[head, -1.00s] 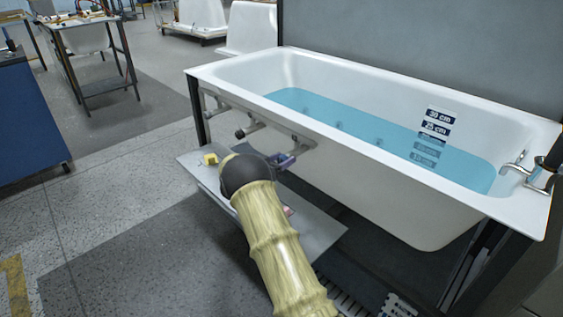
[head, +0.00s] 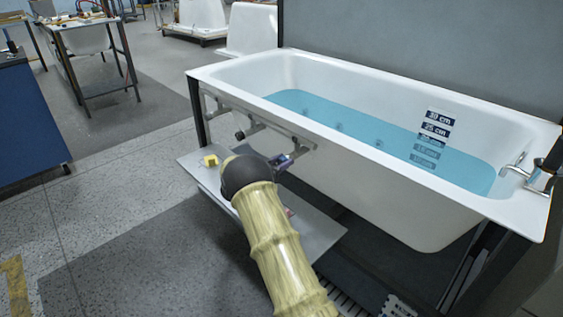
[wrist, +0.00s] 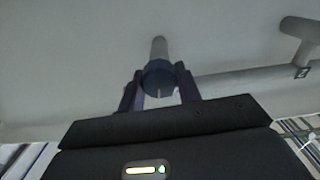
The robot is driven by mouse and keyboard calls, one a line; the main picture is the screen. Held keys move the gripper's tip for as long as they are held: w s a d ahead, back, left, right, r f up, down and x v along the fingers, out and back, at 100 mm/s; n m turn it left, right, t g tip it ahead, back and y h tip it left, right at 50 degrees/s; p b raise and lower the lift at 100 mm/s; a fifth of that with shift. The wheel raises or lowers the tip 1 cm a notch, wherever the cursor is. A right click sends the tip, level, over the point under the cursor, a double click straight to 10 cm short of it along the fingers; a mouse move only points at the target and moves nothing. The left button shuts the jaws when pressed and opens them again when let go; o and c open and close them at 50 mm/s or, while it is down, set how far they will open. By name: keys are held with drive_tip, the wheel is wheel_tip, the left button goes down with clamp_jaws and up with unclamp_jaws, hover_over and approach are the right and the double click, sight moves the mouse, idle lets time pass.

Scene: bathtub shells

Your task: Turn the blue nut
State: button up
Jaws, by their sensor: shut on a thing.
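The blue nut (wrist: 159,76) sits on the end of a grey pipe stub under the white tub (head: 340,165). In the wrist view my gripper (wrist: 160,88) has its two dark fingers on either side of the nut, shut on it. In the head view my gripper (head: 284,161) is at the pipework below the tub's front rim, and the nut cannot be told apart from the fingers there. Blue water (head: 345,122) stands in the tub, beside a depth scale (head: 433,127) on the inner wall.
Other grey pipes (wrist: 300,42) run beside the nut. A shelf (head: 312,232) below the tub carries a yellow block (head: 210,161) to the left of my arm. A chrome tap (head: 517,170) is at the tub's right end. Open floor lies to the left.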

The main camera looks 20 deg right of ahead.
drive_tip(key=m, duration=0.4)
drive_tip(key=shift+f, duration=0.1)
drive_tip(key=m+b, duration=0.1)
drive_tip(key=m, duration=0.3)
drive_tip(key=shift+s+f, duration=0.1)
drive_tip(key=m+b, duration=0.2)
drive_tip(key=m, duration=0.2)
drive_tip(key=shift+f, duration=0.1)
drive_tip(key=shift+m+b, duration=1.15)
drive_tip(key=shift+m, duration=0.75)
drive_tip(key=o, duration=1)
drive_tip(key=shift+c, duration=0.2)
drive_tip(key=shift+s+a, duration=0.1)
drive_tip(key=shift+a, duration=0.05)
